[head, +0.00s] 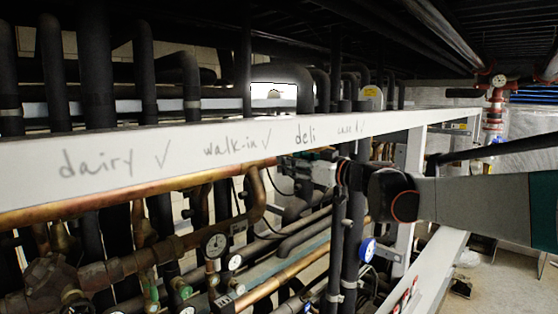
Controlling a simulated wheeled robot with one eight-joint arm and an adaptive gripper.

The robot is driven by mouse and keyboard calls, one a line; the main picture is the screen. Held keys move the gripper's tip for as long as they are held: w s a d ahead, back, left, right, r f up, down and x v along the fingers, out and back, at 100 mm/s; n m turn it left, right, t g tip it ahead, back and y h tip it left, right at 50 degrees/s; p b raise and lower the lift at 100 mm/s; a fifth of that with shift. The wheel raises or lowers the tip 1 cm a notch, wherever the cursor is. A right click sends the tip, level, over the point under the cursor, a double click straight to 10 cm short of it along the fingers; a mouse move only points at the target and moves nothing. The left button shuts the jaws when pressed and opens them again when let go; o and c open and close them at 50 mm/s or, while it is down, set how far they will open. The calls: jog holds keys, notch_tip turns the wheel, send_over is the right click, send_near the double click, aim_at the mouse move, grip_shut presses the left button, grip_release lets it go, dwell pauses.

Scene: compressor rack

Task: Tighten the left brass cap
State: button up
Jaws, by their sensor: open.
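My arm reaches in from the right, and its dark wrist with orange rings is in front of the rack's pipes, just below the white rail. I cannot make out my gripper's fingers past the wrist. Brass valve fittings are at the lower left, including a large weathered valve body (48,278) and a smaller brass fitting (145,236) to its right. I cannot tell which part is the left brass cap. No contact between my arm and these fittings shows.
A white rail (100,168) with handwriting crosses the view above the fittings. A copper pipe (110,195) runs beneath it. Round gauges (215,245) and a blue gauge (367,249) sit among dark upright pipes. Open floor (510,275) shows at the lower right.

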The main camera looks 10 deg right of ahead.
jog(key=shift+r, duration=0.1)
jog(key=shift+w+a, duration=0.1)
jog(key=shift+w, duration=0.05)
grip_shut()
jog(key=shift+m, duration=0.4)
dwell(0.4)
